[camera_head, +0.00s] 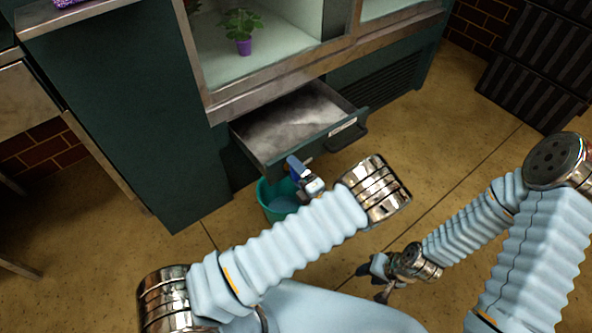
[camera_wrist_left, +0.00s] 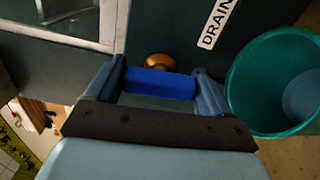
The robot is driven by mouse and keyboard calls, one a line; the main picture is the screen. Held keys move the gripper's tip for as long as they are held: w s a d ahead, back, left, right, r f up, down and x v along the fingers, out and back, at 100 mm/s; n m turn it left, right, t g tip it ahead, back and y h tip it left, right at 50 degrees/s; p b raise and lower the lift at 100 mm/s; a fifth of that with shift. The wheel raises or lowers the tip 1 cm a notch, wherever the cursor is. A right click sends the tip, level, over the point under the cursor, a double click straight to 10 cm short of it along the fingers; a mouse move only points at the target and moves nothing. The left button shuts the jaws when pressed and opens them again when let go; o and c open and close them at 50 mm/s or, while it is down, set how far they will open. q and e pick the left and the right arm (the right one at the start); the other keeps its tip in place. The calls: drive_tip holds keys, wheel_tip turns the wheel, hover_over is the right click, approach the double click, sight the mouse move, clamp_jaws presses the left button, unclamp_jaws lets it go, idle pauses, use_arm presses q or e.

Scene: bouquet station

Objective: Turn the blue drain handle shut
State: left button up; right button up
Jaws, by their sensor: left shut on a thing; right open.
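The blue drain handle (camera_wrist_left: 160,84) lies between the two fingers of my left gripper (camera_wrist_left: 163,92) in the left wrist view, and the gripper is shut on it. A brass fitting (camera_wrist_left: 160,62) shows just behind the handle. In the head view the blue handle (camera_head: 293,164) shows at my left gripper (camera_head: 302,174), under the front of the open drawer. A "DRAIN" label (camera_wrist_left: 217,22) is on the dark panel beside it. My right gripper (camera_head: 379,281) is open and empty, low over the floor at lower middle.
A teal bucket (camera_head: 264,203) with bluish contents stands on the floor below the handle; it also shows in the left wrist view (camera_wrist_left: 239,95). The metal drawer (camera_head: 353,124) sticks out of the green cabinet. Dark stacked crates (camera_head: 535,65) stand at upper right. The floor between is clear.

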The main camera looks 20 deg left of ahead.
use_arm(q)
drive_tip(key=shift+m, duration=0.6)
use_arm(e)
drive_tip(key=shift+r, duration=0.1)
use_arm(q)
drive_tip(key=o, duration=0.9)
